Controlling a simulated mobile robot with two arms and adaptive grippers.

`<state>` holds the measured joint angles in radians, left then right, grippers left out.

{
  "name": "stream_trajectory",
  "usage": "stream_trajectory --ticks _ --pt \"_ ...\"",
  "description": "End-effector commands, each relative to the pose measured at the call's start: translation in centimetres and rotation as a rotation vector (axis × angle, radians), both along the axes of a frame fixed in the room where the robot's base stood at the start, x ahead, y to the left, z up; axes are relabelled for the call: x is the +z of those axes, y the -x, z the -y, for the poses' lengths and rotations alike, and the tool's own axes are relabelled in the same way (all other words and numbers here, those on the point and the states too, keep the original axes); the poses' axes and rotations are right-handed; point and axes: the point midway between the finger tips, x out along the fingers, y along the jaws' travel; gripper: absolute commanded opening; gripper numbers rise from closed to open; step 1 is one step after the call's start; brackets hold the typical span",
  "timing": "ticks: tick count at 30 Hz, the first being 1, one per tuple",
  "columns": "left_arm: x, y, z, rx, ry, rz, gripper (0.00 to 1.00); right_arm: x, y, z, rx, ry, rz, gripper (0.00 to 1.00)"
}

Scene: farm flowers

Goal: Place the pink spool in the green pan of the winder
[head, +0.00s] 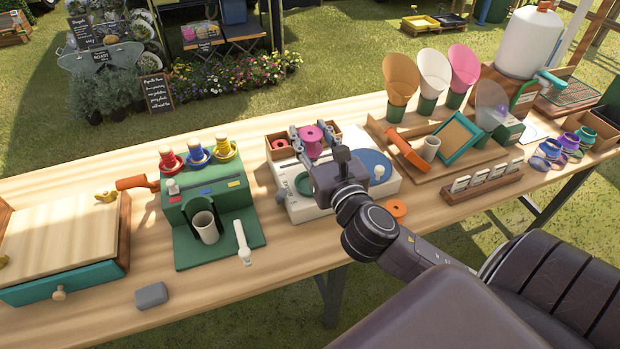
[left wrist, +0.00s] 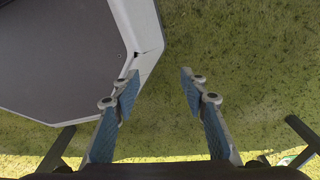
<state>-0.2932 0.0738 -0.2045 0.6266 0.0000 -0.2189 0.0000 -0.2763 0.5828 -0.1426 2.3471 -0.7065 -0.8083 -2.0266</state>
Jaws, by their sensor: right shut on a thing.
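The pink spool (head: 311,141) is in the head view, between the fingers of my right gripper (head: 312,131), which is shut on it. The spool is at the white winder (head: 322,208); I cannot tell whether it touches anything below. The winder has a green pan (head: 304,181) at its left, partly hidden by my gripper, and a blue disc (head: 374,164) at its right. My left gripper (left wrist: 158,88) shows only in the left wrist view, open and empty above grass.
A wooden box (head: 272,153) stands behind the winder. A green machine (head: 205,195) with coloured spools is to the left, and a wooden rack (head: 451,152) with cones is to the right. An orange ring (head: 396,208) lies in front.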

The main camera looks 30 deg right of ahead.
Motion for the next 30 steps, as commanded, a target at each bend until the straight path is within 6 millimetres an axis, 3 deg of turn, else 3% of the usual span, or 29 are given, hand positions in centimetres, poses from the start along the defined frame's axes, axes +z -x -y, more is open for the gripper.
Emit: stream_trajectory --ticks 1,6,13,18,22,30 --pt "-0.8 0.1 -0.2 0.000 -0.002 -0.002 0.40 -2.1 0.0 0.1 -0.003 -0.002 -0.005 0.16" --pt "-2.0 0.5 -0.7 0.003 -0.009 -0.007 0.40 -5.8 0.0 0.0 -0.002 -0.002 -0.003 0.16" --pt "-2.6 1.1 -0.9 0.004 -0.011 -0.016 0.40 -7.7 0.0 0.0 0.000 -0.001 0.001 0.16" --pt "-3.7 1.1 -0.9 0.004 -0.010 -0.016 0.40 -10.5 0.0 0.0 -0.001 -0.002 -0.001 0.16" --pt "-4.1 1.1 -0.9 0.004 -0.010 -0.016 0.40 -11.6 0.0 0.0 0.001 -0.001 0.000 0.16" --pt "-4.0 1.1 -0.8 0.003 -0.010 -0.016 0.40 -11.5 0.0 -0.1 0.001 0.000 0.001 0.16"
